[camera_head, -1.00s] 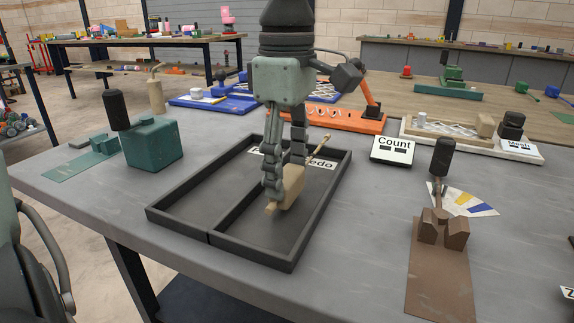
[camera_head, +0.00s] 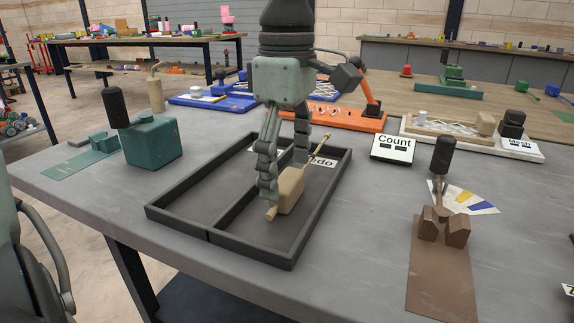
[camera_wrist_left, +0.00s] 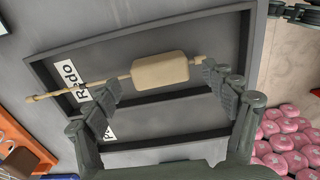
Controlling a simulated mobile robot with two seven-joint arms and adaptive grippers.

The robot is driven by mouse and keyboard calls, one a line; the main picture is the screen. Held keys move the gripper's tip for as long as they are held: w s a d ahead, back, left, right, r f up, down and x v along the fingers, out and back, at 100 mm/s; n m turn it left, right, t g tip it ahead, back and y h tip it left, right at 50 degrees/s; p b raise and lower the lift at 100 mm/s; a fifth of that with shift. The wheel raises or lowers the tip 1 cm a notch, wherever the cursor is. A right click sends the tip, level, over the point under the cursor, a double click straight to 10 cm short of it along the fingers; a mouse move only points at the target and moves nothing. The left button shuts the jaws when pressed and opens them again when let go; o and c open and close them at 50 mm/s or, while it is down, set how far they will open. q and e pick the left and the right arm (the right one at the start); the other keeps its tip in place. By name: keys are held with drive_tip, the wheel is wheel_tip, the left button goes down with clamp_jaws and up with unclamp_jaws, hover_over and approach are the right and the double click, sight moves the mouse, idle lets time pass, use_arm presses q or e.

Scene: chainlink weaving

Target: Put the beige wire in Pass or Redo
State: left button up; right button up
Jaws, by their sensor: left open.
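The beige wire (camera_head: 290,191), a thin rod with a thick beige block on it, is in the right compartment of the black tray (camera_head: 318,215), at the Redo label (camera_head: 322,161). It also shows in the left wrist view (camera_wrist_left: 160,70), crossing the Redo side, with one rod end reaching past the tray wall. My left gripper (camera_head: 284,178) is open above the tray, with its fingers apart around the wire's block. In the left wrist view (camera_wrist_left: 163,84) gaps show between the fingers and the block. The Pass label (camera_wrist_left: 108,131) is partly hidden by a finger.
The tray's left compartment (camera_head: 208,197) looks empty. A teal block (camera_head: 152,145) stands left of the tray. A Count sign (camera_head: 394,149) and a brown stand (camera_head: 440,265) are to the right. An orange board (camera_head: 335,118) lies behind.

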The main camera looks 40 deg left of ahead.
use_arm(q)
wheel_tip(320, 180, up, 12)
idle(0.5)
idle(0.4)
